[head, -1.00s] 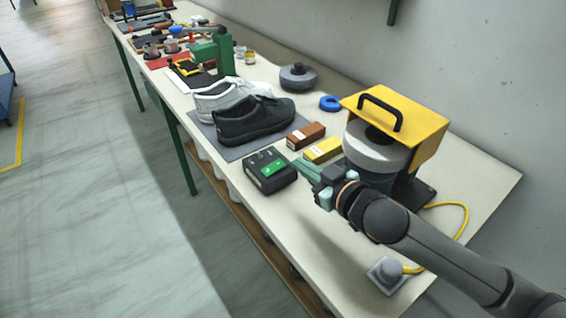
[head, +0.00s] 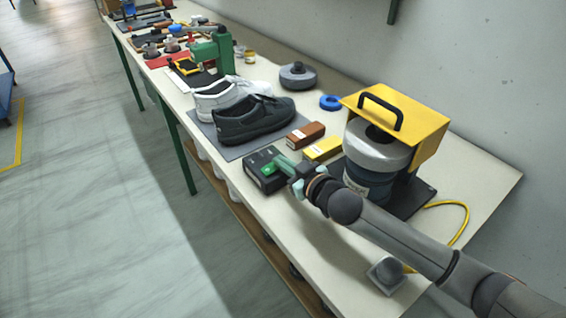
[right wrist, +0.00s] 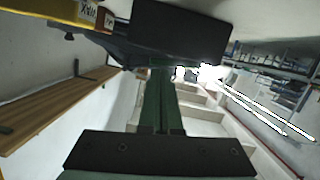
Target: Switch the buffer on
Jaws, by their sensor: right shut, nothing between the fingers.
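The buffer (head: 428,127) stands at the near right end of the bench, with a yellow hood, a black handle and a pale grey wheel. A black switch box (head: 268,181) with a green button (head: 267,169) lies on the bench to its left. My right gripper (head: 281,162) is shut and empty, its green fingertips over the box beside the green button. I cannot tell whether they touch it. In the right wrist view the shut fingers (right wrist: 162,75) point at a dark block, probably the switch box (right wrist: 180,28). My left gripper is out of view.
A yellow box (head: 323,149) and a brown box (head: 306,135) lie just behind the switch box. A black shoe (head: 242,124) and a white shoe (head: 218,97) stand on a grey mat to the left. A yellow cable (head: 464,222) loops at the right.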

